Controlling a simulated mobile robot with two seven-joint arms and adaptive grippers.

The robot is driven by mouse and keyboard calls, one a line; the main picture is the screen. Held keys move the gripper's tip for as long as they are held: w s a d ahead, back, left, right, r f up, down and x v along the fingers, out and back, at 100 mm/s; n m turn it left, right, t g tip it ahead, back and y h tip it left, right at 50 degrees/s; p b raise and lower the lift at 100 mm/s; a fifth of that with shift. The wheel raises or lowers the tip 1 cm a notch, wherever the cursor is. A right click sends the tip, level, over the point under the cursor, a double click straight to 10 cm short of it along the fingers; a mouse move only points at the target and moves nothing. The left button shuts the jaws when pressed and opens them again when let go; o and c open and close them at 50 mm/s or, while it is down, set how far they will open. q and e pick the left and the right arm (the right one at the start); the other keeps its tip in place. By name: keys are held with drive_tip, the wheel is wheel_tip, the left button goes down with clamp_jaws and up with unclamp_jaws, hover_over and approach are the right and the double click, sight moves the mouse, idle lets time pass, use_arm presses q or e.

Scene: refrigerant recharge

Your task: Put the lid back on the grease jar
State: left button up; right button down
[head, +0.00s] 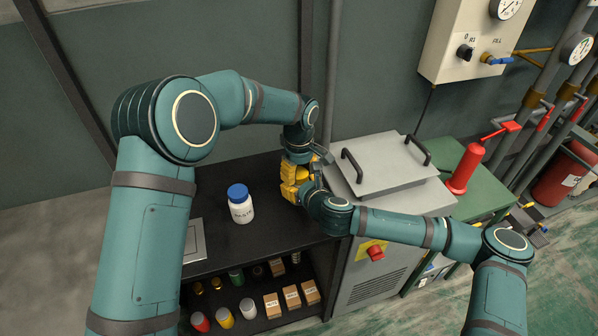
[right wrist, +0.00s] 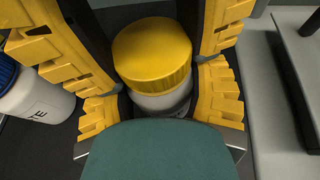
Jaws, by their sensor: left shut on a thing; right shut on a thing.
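The jar (right wrist: 165,103) is white and stands upright under a yellow ribbed lid (right wrist: 152,55) in the right wrist view. The lid sits level on top of the jar; I cannot tell whether it is fully seated. My right gripper (right wrist: 160,88) is shut around the jar, its yellow padded fingers on either side. In the head view my left gripper (head: 299,160) comes down from above and is shut at the lid. My right gripper (head: 303,184) reaches in from the right at the same spot. The fingers hide most of the jar there.
A white jar with a blue lid (head: 239,206), marked PASTE, stands left of the grippers on the black worktop (head: 265,232). A grey machine with a handled cover (head: 385,165) is close on the right. Small boxes and bottles fill the shelf below.

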use_arm(q)
drive_tip(key=m, duration=0.9)
drive_tip(key=shift+m, duration=0.3)
drive_tip(key=o, duration=1.3)
drive_tip(key=shift+c, duration=0.2)
drive_tip(key=shift+r, duration=2.25)
